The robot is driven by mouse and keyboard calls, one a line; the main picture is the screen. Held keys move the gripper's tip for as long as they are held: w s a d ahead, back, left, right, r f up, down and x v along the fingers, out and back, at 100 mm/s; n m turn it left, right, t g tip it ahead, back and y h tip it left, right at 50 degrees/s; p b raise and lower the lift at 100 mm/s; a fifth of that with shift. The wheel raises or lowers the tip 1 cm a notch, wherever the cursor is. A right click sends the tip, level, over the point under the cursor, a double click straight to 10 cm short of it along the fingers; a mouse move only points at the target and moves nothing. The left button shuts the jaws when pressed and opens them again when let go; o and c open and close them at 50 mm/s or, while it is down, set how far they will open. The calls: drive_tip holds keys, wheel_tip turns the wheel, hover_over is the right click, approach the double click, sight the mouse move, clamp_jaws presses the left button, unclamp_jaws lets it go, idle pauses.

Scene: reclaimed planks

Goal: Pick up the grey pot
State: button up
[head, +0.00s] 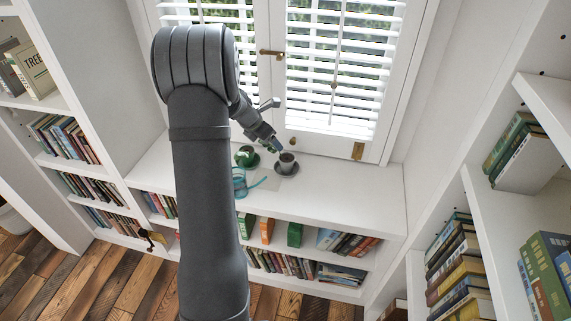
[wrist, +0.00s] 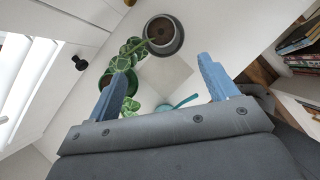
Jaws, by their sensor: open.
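The grey pot (head: 287,159) stands on a dark saucer (head: 286,169) on the white shelf top below the window. In the wrist view the grey pot (wrist: 162,33) is at the top, with dark soil inside it, beyond my fingertips. My gripper (head: 275,147) is above the shelf top, just left of the grey pot in the head view. In the wrist view my gripper (wrist: 160,80) shows two blue fingers spread apart with nothing between them. The pot is apart from the fingers.
A green pot with a leafy plant (head: 244,156) stands left of the grey pot; its leaves (wrist: 122,63) show beside the left finger. A teal watering can (head: 240,182) is in front of it. The shelf top's right side is clear. The window (head: 340,90) is close behind.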

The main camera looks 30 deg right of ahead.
sight(287, 159)
drive_tip(key=x, duration=1.7)
drive_tip(key=shift+s, duration=0.1)
drive_tip(key=c, duration=1.3)
drive_tip(key=shift+c, duration=0.2)
drive_tip(key=shift+r, duration=0.15)
